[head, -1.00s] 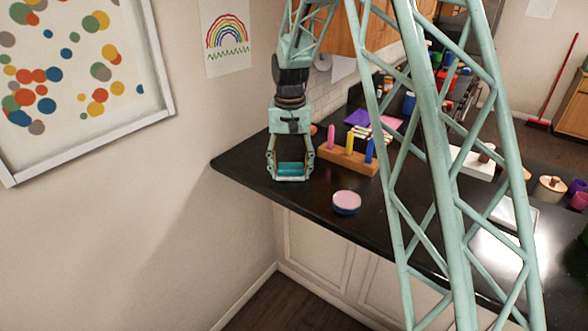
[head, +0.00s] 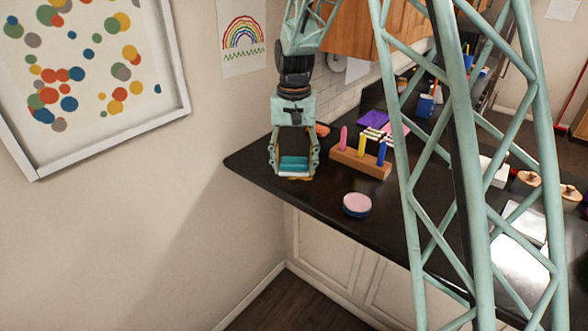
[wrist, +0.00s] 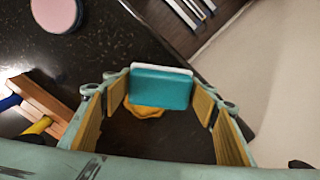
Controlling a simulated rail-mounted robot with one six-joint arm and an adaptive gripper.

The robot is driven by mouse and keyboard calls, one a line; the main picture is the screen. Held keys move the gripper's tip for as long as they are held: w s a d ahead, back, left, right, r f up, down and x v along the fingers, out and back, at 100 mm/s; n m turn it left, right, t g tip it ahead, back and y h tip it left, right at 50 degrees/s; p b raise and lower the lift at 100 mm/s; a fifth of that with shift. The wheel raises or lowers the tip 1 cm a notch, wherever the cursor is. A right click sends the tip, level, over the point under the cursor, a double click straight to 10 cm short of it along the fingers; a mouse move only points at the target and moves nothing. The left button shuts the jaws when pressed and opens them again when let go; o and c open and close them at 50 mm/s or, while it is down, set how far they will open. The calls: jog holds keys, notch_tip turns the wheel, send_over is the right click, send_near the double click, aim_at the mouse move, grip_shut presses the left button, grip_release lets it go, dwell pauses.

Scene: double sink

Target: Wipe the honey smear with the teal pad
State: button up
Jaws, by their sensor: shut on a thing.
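My gripper (head: 293,170) is over the far left end of the black counter, pointing down. It is shut on the teal pad (head: 294,163), a small block with a white layer along one face. In the wrist view the pad (wrist: 160,88) sits between the fingertips. The honey smear (wrist: 147,112) shows as an amber patch on the dark counter, partly hidden by the pad. In the head view only a sliver of amber shows below the pad. I cannot tell whether the pad touches the smear.
A wooden block with coloured pegs (head: 360,164) stands close to the right of my gripper. A round pink-topped tin (head: 357,205) sits near the counter's front edge. The wall is close on the left. Bare counter lies between tin and gripper.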

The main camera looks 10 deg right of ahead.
aim_at(294, 160)
jog(key=shift+r+p, duration=0.6)
jog(key=shift+r, duration=0.9)
jog(key=shift+w, duration=0.1)
